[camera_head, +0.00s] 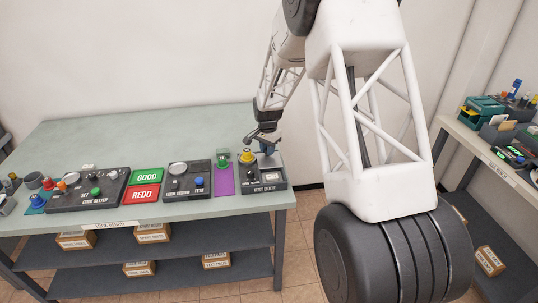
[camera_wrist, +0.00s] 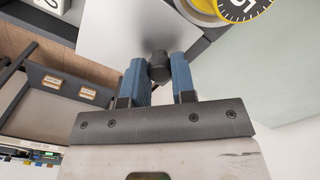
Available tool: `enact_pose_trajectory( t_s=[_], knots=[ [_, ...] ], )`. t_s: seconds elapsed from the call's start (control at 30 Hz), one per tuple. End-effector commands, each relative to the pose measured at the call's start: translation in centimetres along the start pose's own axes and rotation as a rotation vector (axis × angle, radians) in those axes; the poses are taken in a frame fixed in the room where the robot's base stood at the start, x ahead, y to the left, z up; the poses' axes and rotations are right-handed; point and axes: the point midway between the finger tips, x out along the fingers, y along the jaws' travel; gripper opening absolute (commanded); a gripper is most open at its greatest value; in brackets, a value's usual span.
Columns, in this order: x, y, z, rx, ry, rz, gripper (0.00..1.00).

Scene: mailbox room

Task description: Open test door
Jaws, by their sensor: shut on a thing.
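The dark box labelled TEST DOOR (camera_head: 264,187) stands at the right end of the lock bench. A yellow round part (camera_head: 247,157) sits at its upper left, and a yellow dial with numbers (camera_wrist: 240,8) shows at the top of the wrist view. My gripper (camera_head: 267,150) is over the right part of this box. In the wrist view, the blue fingers of my gripper (camera_wrist: 159,76) are on both sides of a dark round knob (camera_wrist: 158,66), shut on it. A pale grey panel (camera_wrist: 120,32) lies beyond the knob. My gripper hides part of the box in the head view.
The bench (camera_head: 150,125) is clear behind its row of devices. Left of the box are a purple mat (camera_head: 223,181), a dark device with a blue knob (camera_head: 187,182), and green and red GOOD and REDO plates (camera_head: 146,184). Another cluttered table (camera_head: 478,150) stands at right.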

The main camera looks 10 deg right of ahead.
Motion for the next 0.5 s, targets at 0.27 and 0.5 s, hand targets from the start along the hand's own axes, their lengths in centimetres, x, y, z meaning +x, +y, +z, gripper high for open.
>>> enact_pose_trajectory(
  t_s=[0.27, 0.5],
  knots=[
    [-0.06, -0.12, -0.09, 0.0, 0.0, -0.001, 0.0],
    [-0.04, -0.09, -0.08, 0.0, 0.0, 0.0, 0.51]
  ],
)
